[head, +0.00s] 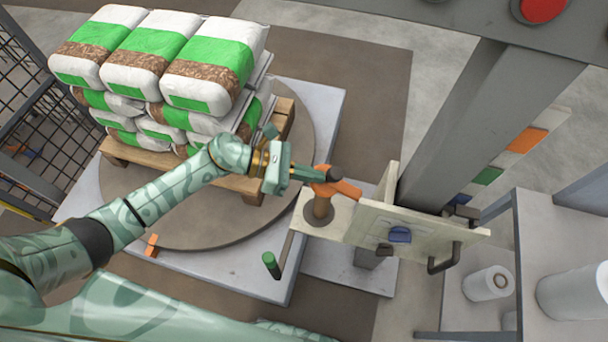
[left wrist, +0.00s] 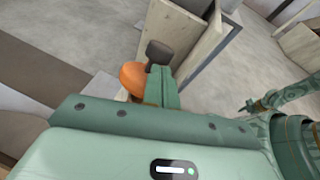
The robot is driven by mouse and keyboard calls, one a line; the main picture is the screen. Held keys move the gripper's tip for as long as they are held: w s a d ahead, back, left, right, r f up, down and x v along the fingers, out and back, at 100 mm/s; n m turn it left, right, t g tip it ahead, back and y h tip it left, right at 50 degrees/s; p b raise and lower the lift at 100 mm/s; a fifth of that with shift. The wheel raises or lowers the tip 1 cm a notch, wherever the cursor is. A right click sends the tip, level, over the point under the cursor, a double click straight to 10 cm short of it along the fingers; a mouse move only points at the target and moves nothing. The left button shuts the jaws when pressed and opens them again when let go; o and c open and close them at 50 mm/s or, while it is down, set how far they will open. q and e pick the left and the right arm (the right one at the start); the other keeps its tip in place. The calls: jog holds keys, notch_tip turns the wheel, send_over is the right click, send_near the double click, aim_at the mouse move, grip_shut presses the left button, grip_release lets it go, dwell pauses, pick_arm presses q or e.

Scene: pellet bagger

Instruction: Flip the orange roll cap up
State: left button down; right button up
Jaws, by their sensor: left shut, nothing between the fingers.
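The orange roll cap (head: 340,187) sits above a brown roll (head: 319,209) on the pale bracket (head: 340,222), right of centre in the head view. My left gripper (head: 330,174) is shut and empty, with its dark fingertips at the cap's upper edge. I cannot tell whether they touch it. In the left wrist view the orange cap (left wrist: 132,76) shows beside the shut fingers (left wrist: 158,55), partly hidden behind them.
Bags of pellets (head: 160,60) are stacked on a wooden pallet (head: 150,155) on a round turntable (head: 190,235). White film rolls (head: 488,283) lie at lower right. A green-topped post (head: 271,264) stands in front.

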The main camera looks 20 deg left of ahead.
pick_arm(q)
jog(key=shift+y, duration=0.9)
jog(key=r+p, duration=0.1)
jog(key=d+r+p, duration=0.1)
jog(key=r+p, duration=0.2)
jog(key=shift+w+d, duration=0.1)
jog(key=shift+d, duration=0.15)
jog(key=d+r+y+p, duration=0.1)
jog(key=p, duration=0.1)
jog(key=d+y+p, duration=0.1)
jog(key=p, duration=0.2)
jog(key=shift+d+r+m+y, duration=0.25)
jog(key=shift+r+m+y, duration=0.05)
jog(key=shift+r+m, duration=0.1)
jog(key=d+p, duration=0.4)
jog(key=d, duration=0.3)
jog(key=shift+d+r+g+y, duration=0.3)
jog(key=shift+d+y, duration=0.05)
jog(key=shift+y, duration=0.05)
pick_arm(e)
jog(key=w+a+r+t, duration=0.1)
jog(key=w+r, duration=0.3)
jog(key=r, duration=0.8)
jog(key=shift+a+m+t, duration=0.25)
jog(key=shift+m+t, duration=0.05)
jog(key=shift+t, duration=0.1)
pick_arm(q)
jog(key=shift+d, duration=0.15)
